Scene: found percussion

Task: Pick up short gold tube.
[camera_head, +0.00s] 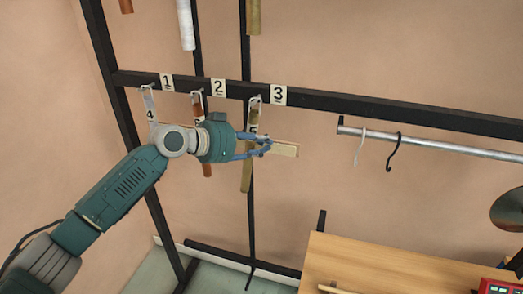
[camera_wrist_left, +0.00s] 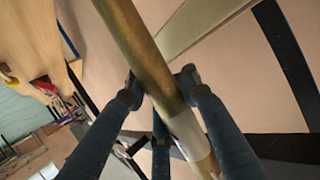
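A gold tube (camera_head: 246,178) hangs from a hook under the number 3 tag on the black rack. The same tube (camera_wrist_left: 148,48) crosses the left wrist view at a slant, with a pale label near its lower end. My left gripper (camera_head: 266,146) is at the tube's middle and hides part of it. In the wrist view my left gripper's fingertips (camera_wrist_left: 160,86) lie close on either side of the tube. I cannot tell whether they press on it. My right gripper is not in view.
A copper tube (camera_head: 207,170) hangs just left, and a pale hanging piece (camera_head: 149,104) farther left. A beige bar (camera_head: 284,149) shows just beyond the fingertips. A metal rail (camera_head: 440,145) with hooks is right. A wooden table (camera_head: 370,270) stands lower right.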

